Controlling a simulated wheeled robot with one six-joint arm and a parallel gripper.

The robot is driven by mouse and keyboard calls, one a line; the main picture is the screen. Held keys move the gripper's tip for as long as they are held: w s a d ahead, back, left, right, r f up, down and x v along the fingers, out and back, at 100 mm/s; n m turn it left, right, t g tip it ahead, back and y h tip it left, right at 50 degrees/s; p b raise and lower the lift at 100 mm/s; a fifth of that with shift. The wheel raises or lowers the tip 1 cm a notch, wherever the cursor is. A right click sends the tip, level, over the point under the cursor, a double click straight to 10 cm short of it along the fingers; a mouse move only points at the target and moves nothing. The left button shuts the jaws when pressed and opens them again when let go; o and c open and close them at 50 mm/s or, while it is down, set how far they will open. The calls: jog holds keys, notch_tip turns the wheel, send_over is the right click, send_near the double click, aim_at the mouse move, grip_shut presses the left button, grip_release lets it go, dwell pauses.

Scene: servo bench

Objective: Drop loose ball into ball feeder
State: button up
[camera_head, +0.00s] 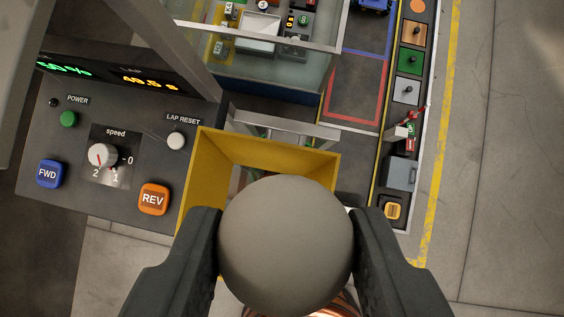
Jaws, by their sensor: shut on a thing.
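A grey ball (286,245) is held between the two dark fingers of my gripper (285,250), which is shut on it. Beyond the ball is a yellow open-topped box (255,146), which looks like the ball feeder. The ball overlaps the near part of the box in the picture and hides much of its opening and near side. I cannot tell how high the ball is above the box.
A control panel (98,205) with FWD (48,174) and REV (153,199) buttons and a speed knob (102,156) stands at left. A glass-sided case (270,65) is behind the box. A bench strip with switches (409,90) runs along the right. Bare floor (500,200) lies further right.

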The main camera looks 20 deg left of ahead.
jog(key=o, duration=1)
jog(key=shift+o, duration=0.2)
jog(key=shift+r, duration=0.1)
jog(key=v, duration=1.7)
jog(key=shift+r, duration=0.15)
jog(key=shift+d, duration=0.1)
